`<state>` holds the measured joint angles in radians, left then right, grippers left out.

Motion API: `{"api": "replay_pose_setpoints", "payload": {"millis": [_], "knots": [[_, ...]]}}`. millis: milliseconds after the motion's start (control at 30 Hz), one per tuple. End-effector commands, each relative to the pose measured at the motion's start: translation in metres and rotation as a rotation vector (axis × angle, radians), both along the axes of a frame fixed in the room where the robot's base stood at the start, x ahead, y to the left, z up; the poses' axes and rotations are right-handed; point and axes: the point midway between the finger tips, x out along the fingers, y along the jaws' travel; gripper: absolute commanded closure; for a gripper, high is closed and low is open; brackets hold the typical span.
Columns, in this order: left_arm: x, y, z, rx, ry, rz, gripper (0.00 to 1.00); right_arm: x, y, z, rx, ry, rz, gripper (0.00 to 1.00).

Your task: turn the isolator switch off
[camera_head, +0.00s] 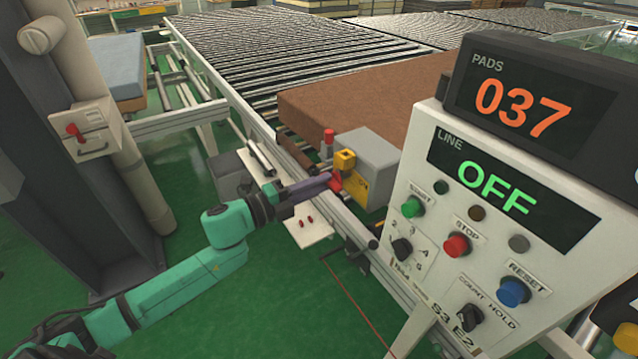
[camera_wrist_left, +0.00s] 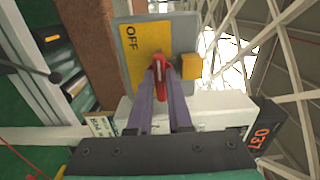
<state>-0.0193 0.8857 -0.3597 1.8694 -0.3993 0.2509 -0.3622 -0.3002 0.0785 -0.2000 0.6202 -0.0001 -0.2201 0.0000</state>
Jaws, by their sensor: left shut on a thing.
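The isolator switch is a grey box (camera_head: 372,152) with a yellow plate, mounted at the side of the conveyor. It also shows in the left wrist view, where the yellow plate (camera_wrist_left: 146,45) reads OFF at its left. A red handle (camera_wrist_left: 162,70) sticks out from the plate. My left gripper (camera_head: 330,181) is at the handle, its purple fingers on either side and shut on it. In the head view the fingers partly hide the handle. A yellow block (camera_head: 345,161) sits beside the handle.
A control panel (camera_head: 418,272) with a green OFF display and a 037 counter stands at the right. A brown mattress pad (camera_head: 370,95) lies on the roller conveyor (camera_head: 270,45). A grey column with a small red-levered box (camera_head: 92,130) stands at left. Green floor is open below.

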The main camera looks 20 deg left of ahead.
Motion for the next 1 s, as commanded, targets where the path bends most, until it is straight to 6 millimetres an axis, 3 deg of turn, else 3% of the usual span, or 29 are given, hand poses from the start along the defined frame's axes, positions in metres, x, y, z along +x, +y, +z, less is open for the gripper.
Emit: {"api": "replay_pose_setpoints", "payload": {"millis": [200,233,300,667,1000], "knots": [[0.0,0.0,0.0,-0.003,0.001,0.001,1.0,0.0,-0.001,0.0,-0.001,0.0,0.001,0.5],[0.0,0.0,0.0,-0.003,0.001,0.001,0.71,0.0,-0.001,0.0,-0.001,0.0,0.001,0.5],[0.0,0.0,0.0,-0.002,0.002,0.001,0.53,0.0,-0.001,0.0,-0.002,0.0,0.001,0.5],[-0.002,0.002,-0.001,-0.001,0.001,0.001,0.53,0.0,-0.002,-0.001,-0.002,0.0,0.001,0.5],[-0.039,0.032,-0.006,-0.001,0.006,0.001,0.53,0.0,-0.002,-0.019,-0.002,0.0,0.001,0.5]]}}
